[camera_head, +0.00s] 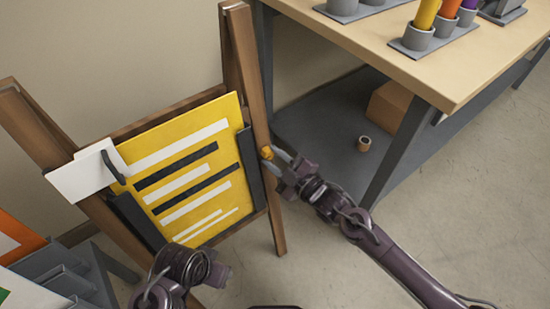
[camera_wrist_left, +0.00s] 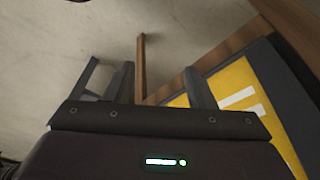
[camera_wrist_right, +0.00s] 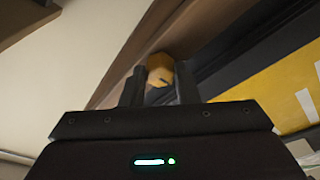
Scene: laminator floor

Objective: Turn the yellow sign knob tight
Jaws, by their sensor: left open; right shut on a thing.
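The yellow sign (camera_head: 193,165) with white and black bars stands tilted on a wooden easel, held at its sides by dark rails. The yellow knob (camera_head: 267,153) is on the right easel leg, beside the sign's right rail. My right gripper (camera_head: 279,158) is shut on the knob. In the right wrist view the knob (camera_wrist_right: 161,72) sits between the two fingers. My left gripper (camera_wrist_left: 165,88) is open and empty in the left wrist view, with the sign (camera_wrist_left: 232,88) beyond its right finger. In the head view its fingers are hard to make out.
A white plate with a dark handle (camera_head: 82,178) overlaps the sign's left edge. A workbench (camera_head: 430,62) with cups of coloured rolls stands at the upper right; its lower shelf (camera_head: 325,125) holds a cardboard box (camera_head: 388,107). A grey rack (camera_head: 60,265) stands at the lower left.

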